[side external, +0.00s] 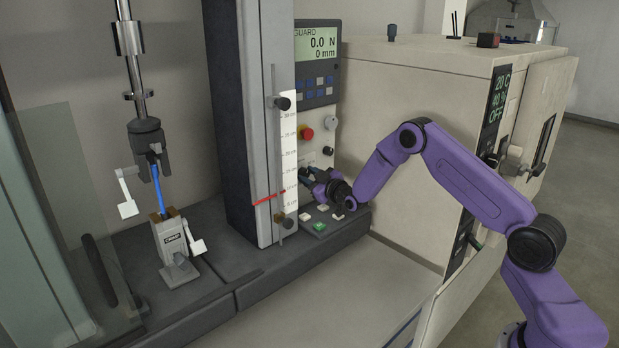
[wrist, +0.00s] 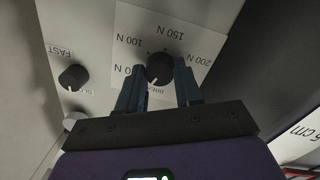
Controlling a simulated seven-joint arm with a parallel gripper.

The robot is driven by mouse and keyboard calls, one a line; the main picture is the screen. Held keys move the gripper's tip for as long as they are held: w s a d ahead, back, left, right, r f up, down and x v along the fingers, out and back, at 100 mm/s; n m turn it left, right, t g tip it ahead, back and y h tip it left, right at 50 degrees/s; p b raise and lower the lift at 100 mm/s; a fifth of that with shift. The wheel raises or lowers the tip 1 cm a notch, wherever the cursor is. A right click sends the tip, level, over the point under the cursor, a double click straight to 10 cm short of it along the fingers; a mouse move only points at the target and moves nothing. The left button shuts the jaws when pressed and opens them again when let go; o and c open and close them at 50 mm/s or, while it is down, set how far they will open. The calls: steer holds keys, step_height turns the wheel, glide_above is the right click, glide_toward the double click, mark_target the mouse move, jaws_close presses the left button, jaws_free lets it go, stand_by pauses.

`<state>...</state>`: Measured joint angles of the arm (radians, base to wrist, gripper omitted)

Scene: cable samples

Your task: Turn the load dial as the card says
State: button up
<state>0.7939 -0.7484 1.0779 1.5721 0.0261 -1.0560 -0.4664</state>
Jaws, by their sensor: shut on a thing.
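The load dial (wrist: 159,70) is a round black knob on a pale scale plate (wrist: 186,46) in the wrist view. The plate reads 100 N, 150 N and 200 N, with a partly covered label at left. My gripper (wrist: 159,65) has its dark blue fingers on either side of the dial and is shut on it. In the side view my gripper (side external: 318,182) is at the lower part of the control panel and hides the dial. I cannot make out an instruction card.
A smaller black knob (wrist: 73,77) marked FAST sits left of the dial.

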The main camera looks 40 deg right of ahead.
steer(key=m, duration=0.3)
steer(key=shift+m, duration=0.3)
steer(key=m, duration=0.4)
steer(key=shift+g+y, duration=0.3)
steer(key=m, duration=0.4)
steer(key=shift+r, duration=0.1)
steer(key=m+y, duration=0.1)
steer(key=m, duration=0.3)
steer(key=shift+d, duration=0.1)
steer(key=m, duration=0.7)
steer(key=shift+m+y, duration=0.3)
steer(key=m, duration=0.3)
steer(key=shift+d, duration=0.1)
steer(key=shift+m+t, duration=0.4)
steer(key=shift+m, duration=1.6)
